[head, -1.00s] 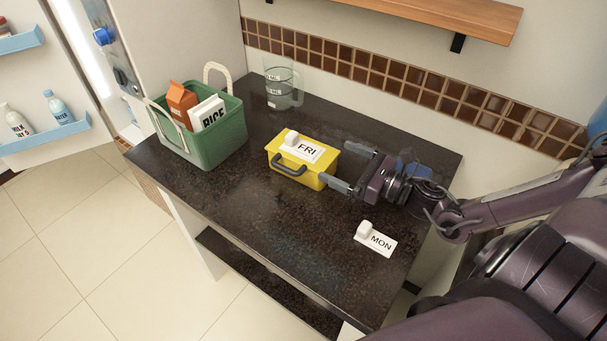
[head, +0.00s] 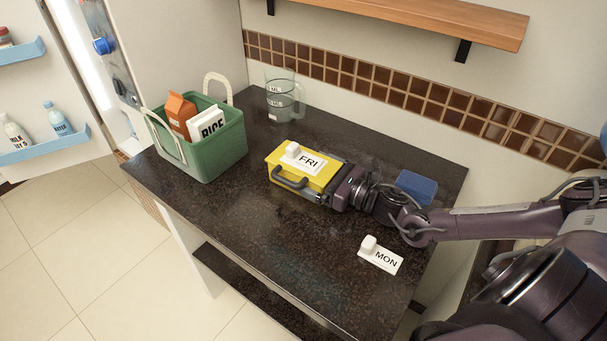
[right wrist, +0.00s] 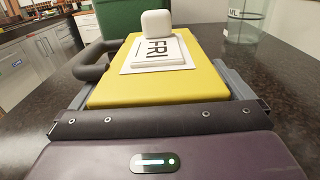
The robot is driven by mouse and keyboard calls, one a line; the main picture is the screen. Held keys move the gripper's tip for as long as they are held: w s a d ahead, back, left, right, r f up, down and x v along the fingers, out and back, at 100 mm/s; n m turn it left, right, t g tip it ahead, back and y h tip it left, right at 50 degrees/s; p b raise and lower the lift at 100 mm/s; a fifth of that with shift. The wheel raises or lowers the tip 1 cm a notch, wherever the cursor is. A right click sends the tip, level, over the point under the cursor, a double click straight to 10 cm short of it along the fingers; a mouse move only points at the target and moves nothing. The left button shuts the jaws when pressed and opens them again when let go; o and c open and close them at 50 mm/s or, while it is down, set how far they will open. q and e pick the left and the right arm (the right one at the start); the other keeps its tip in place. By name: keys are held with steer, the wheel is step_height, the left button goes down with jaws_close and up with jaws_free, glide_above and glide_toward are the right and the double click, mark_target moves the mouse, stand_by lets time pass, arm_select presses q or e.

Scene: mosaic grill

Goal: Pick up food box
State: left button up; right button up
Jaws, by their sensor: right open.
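The yellow food box (head: 287,160) with a dark handle and a "FRI" label lies on the dark counter. It also shows in the right wrist view (right wrist: 207,85), straight ahead. My right gripper (head: 318,182) is open around the box's right end, one finger along each long side. The far finger is hidden by the box in the head view. In the right wrist view, the fingers of the right gripper (right wrist: 160,92) show partly at both sides of the box; I cannot tell whether they touch it. My left gripper is not in view.
A green basket (head: 222,146) with a rice box and an orange carton stands left of the food box. A clear measuring jug (head: 281,98) stands behind. A blue box (head: 416,187) is beside my right wrist. A "MON" tag (head: 384,258) lies near the front right. The front counter is clear.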

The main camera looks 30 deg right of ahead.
steer(key=c, duration=1.1)
steer(key=shift+c, duration=0.3)
steer(key=shift+r, duration=0.15)
